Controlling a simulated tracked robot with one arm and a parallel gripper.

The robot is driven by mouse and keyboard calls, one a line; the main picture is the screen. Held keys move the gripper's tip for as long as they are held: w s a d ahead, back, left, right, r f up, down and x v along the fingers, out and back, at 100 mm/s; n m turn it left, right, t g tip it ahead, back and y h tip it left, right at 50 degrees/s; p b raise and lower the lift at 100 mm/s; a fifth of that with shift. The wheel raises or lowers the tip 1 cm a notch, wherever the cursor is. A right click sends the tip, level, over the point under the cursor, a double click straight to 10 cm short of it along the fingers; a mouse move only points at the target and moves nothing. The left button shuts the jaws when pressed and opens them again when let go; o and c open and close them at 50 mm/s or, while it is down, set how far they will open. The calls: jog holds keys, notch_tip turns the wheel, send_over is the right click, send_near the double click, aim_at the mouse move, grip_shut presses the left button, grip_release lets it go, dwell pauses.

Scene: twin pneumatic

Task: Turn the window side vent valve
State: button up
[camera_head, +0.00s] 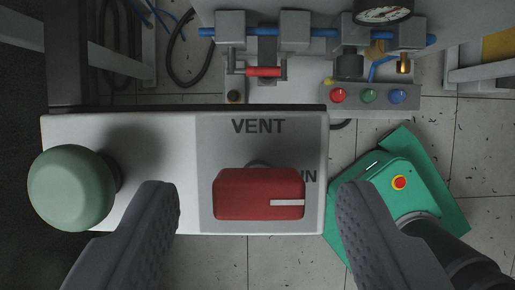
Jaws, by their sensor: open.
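A red valve handle (240,188) with a white stripe sits on a pale panel marked "VENT" (258,126). The handle lies level across the panel, with its stripe toward the right. Another label at its right is partly hidden; "IN" shows. My gripper (258,215) is open, with one dark ribbed finger to the left of the handle and the other to its right. Neither finger appears to touch the handle. Whether this panel is on the window side cannot be told.
A round green knob (71,188) stands out at the panel's left end. Behind are a blue pipe with a small red lever (263,71), a gauge (382,10) and a box with red, green and blue buttons (368,97). A green machine (395,175) with a red button stands right.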

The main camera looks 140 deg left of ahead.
jog(key=shift+w+d+f, duration=0.2)
jog(key=shift+f, duration=0.3)
jog(key=c, duration=1)
